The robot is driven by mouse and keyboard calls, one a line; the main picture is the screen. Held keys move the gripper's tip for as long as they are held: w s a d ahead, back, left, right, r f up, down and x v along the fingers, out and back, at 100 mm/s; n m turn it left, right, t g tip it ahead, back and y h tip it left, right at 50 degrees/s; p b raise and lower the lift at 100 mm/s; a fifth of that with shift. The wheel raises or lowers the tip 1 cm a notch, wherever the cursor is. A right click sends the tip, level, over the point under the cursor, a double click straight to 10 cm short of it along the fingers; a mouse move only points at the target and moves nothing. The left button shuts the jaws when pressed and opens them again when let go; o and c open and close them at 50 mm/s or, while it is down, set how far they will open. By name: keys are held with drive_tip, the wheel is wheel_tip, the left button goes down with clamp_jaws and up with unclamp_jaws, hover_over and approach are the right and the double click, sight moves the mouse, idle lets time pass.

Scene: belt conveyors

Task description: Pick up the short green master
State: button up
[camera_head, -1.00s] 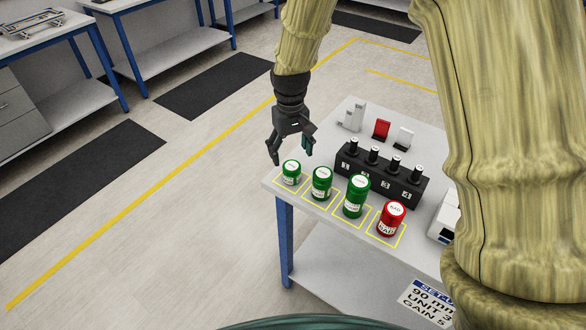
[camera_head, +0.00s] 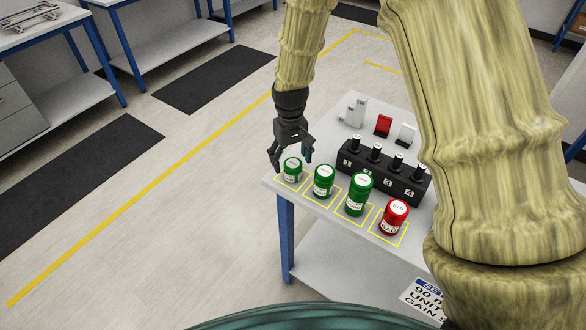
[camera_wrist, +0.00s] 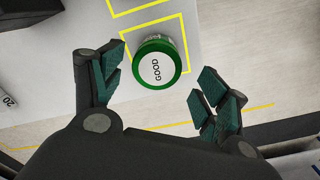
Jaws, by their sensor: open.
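The short green master (camera_head: 292,170) is the smallest green cylinder, standing upright in the leftmost yellow square on the white table (camera_head: 345,232). In the wrist view its white lid reads GOOD (camera_wrist: 157,68). My gripper (camera_head: 291,160) is open just above and around the short green master, with a finger on either side. In the wrist view the open fingers of my gripper (camera_wrist: 160,90) lie to the left and right of the master, apart from it; the master sits slightly ahead of the fingertips.
Two taller green cylinders, the nearer-left one (camera_head: 324,182) and the tallest (camera_head: 358,195), stand to the right, then a red cylinder (camera_head: 394,217). A black block with numbered pegs (camera_head: 385,180) stands behind them. Clear floor lies left of the table.

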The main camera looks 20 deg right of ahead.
sight(293, 162)
drive_tip(key=shift+d+f+p, duration=0.25)
drive_tip(key=shift+f+p, duration=0.45)
drive_tip(key=shift+f, duration=0.5)
drive_tip(key=shift+f+p, duration=0.3)
drive_tip(key=shift+f, duration=0.9)
drive_tip(key=c, duration=1.3)
